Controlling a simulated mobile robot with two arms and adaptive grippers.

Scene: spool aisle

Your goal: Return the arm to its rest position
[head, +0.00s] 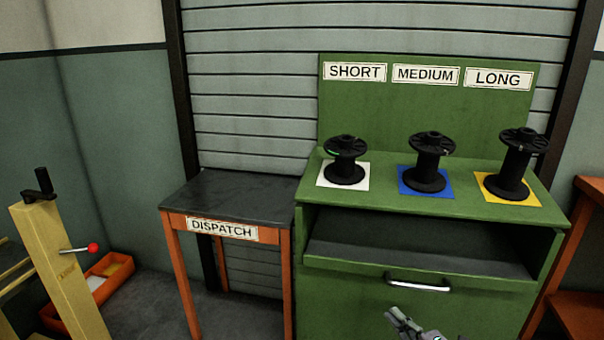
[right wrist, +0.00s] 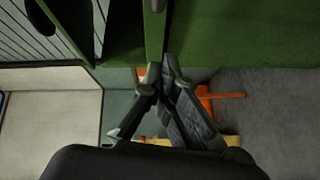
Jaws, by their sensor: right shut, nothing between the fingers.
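My right gripper (head: 398,315) shows at the bottom edge of the head view, in front of the green cabinet (head: 340,300) and below its metal handle (head: 418,285). In the right wrist view the gripper (right wrist: 161,72) has its fingertips together, with nothing held. A green surface (right wrist: 206,35) fills the upper right of that view, beyond the fingers. Whether the fingers touch it cannot be told. Most of the right arm is out of the head view. My left gripper does not show in either view.
Black spools stand on white (head: 328,181), blue (head: 405,186) and yellow (head: 488,190) squares atop the cabinet. A dark-topped DISPATCH table (head: 235,195) stands to its left. A yellow post (head: 60,270) and orange bin (head: 108,284) are at far left. Orange shelving (head: 585,240) is at right.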

